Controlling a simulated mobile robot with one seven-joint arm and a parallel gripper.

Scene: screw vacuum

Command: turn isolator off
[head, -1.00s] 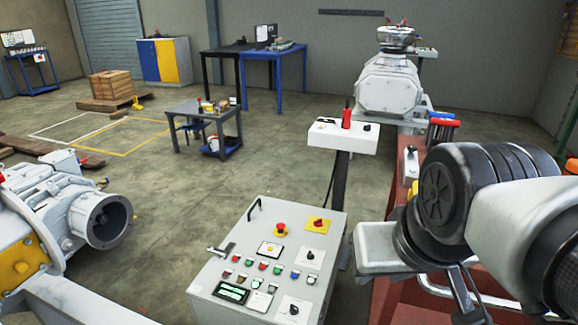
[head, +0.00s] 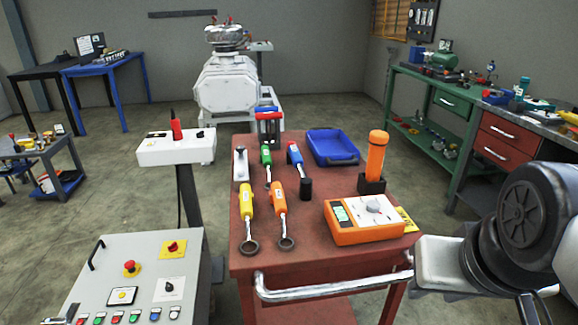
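The grey control panel (head: 150,262) stands at the lower left, cut off by the bottom edge. A red rotary switch on a yellow plate (head: 172,248), which looks like the isolator, sits at its upper right; its exact setting is too small to read. A black knob on a white plate (head: 168,289) is below. My arm reaches in at the right edge, well away from the panel. Dark parts at its lower end may be my gripper (head: 527,308); its fingers are not clear.
A red trolley (head: 300,258) with a front rail stands right of the panel. It carries spanners, an orange meter (head: 362,221), an orange torch (head: 376,155) and a blue tray (head: 332,147). A white control box (head: 170,150) stands behind the panel. Floor shows between panel and trolley.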

